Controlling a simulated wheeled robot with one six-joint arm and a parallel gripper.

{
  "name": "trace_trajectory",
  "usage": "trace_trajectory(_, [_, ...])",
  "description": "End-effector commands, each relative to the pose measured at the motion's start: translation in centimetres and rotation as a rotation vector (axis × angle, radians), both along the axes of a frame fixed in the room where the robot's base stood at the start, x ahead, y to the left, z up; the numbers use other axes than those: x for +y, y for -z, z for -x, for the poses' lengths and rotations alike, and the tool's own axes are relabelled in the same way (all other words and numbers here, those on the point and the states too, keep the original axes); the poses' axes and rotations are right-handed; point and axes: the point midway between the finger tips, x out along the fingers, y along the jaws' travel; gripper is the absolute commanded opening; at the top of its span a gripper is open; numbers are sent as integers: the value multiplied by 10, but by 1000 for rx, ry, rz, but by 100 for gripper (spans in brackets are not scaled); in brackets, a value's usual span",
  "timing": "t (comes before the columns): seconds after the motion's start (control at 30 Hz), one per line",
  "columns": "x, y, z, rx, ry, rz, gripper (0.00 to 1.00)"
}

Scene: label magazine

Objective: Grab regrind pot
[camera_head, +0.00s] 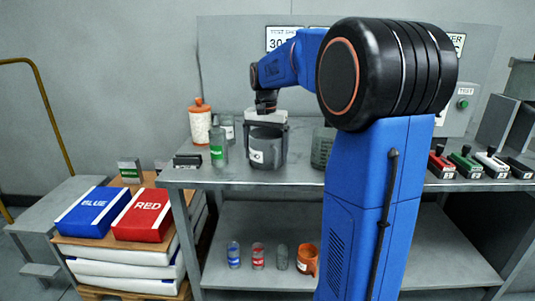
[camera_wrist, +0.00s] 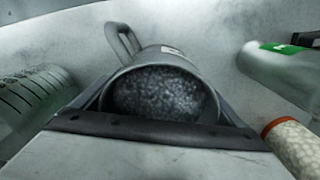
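A dark grey pot (camera_head: 268,150) with a white label stands on the workbench in the head view. In the wrist view the pot (camera_wrist: 160,57) is seen from above, filled with dark grey granules, its loop handle at the upper left. My gripper (camera_head: 266,127) points down over the pot, with a finger on each side of its upper part. In the wrist view the fingers of my gripper (camera_wrist: 160,105) flank the rim closely. I cannot tell whether they press on it. The lower pot wall is hidden in the wrist view.
A green-labelled bottle (camera_head: 218,148) and an orange-capped jar (camera_head: 200,126) stand left of the pot, close to my gripper. A clear graduated beaker (camera_head: 322,148) stands to its right, partly behind my arm. Small containers, including an orange jug (camera_head: 306,259), stand on the lower shelf.

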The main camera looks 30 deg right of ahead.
Motion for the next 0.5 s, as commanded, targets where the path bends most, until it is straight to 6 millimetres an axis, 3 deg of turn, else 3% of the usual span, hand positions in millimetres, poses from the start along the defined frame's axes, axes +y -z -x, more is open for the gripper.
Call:
trace_trajectory(0.03, [0, 0, 0, 0, 0, 0, 78])
trace_trajectory(0.17, [0, 0, 0, 0, 0, 0, 49])
trace_trajectory(0.5, [0, -8, 0, -2, 0, 1, 49])
